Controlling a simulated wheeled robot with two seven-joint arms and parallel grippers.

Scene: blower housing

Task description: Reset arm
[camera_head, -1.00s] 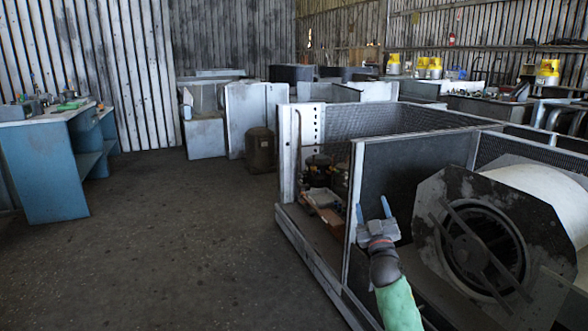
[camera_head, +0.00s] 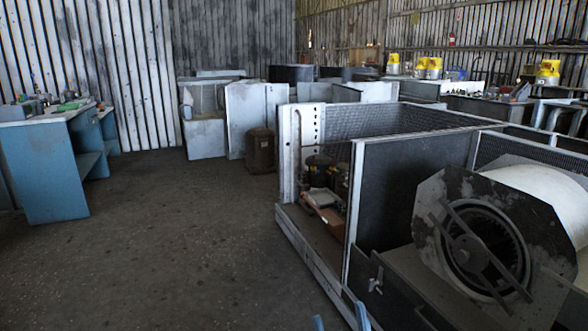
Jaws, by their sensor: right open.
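My right gripper (camera_head: 340,320) shows only as two blue fingertips at the bottom edge, in front of the metal housing. The tips are well apart, with nothing visible between them. The rest of this gripper and its arm are out of the picture. My left gripper is not in view. The blower housing (camera_head: 500,190) stands at the right, with a white rounded casing, a grey-black end plate and a round fan opening.
A metal frame with panels (camera_head: 410,185) fills the right side. A small grey metal fitting (camera_head: 375,272) is at its near panel. A blue workbench (camera_head: 45,170) stands at the left. The dark floor (camera_head: 180,240) between them is clear.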

